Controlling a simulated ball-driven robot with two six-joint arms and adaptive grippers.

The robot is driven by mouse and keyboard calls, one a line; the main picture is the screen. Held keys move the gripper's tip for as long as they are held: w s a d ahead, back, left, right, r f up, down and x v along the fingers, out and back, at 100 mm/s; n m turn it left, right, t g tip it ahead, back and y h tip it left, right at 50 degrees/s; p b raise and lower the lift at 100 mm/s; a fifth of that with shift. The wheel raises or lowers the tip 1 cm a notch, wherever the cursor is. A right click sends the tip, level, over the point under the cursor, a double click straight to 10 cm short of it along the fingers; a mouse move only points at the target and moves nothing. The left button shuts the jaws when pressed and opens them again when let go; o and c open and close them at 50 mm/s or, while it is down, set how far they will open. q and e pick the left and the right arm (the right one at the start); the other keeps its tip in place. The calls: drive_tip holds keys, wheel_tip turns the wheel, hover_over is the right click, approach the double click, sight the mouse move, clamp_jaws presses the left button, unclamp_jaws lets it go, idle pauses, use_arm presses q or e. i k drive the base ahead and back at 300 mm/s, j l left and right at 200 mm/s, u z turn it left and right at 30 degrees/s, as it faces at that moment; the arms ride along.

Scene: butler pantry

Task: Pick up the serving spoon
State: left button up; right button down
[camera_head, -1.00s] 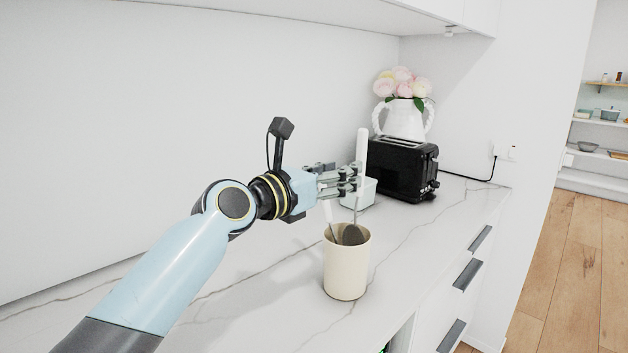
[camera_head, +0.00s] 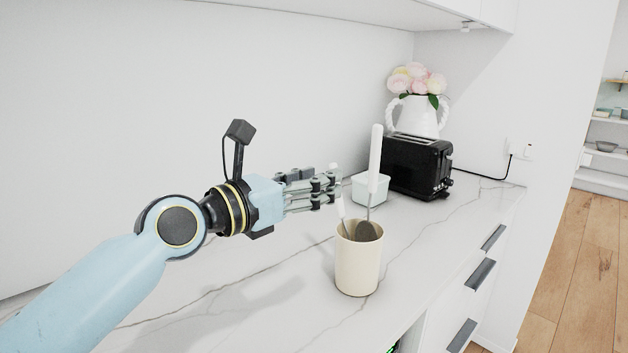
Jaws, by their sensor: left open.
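A cream utensil cup (camera_head: 357,268) stands upright on the counter. A tall white-handled utensil (camera_head: 376,160) leans out of it on a thin shaft. A dark rounded utensil head (camera_head: 369,231) and a shorter white handle (camera_head: 340,209) also show at the rim. I cannot tell for sure which one is the serving spoon; their lower ends are hidden in the cup. My left gripper (camera_head: 336,187) is open and empty, pointing right. Its fingertips are left of the tall handle, apart from it in the picture, and above the cup's rim. My right gripper is not in view.
A pale mint container (camera_head: 370,189) sits behind the cup, beside a black toaster (camera_head: 417,167). A white vase (camera_head: 414,116) with pink flowers stands behind the toaster. The white marbled counter (camera_head: 290,315) is clear left of the cup. A cabinet overhangs above.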

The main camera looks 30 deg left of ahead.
sight(364, 232)
drive_tip(key=k+l, duration=0.3)
drive_tip(key=k, duration=0.15)
drive_tip(key=k+l, duration=0.3)
drive_tip(key=k, duration=0.15)
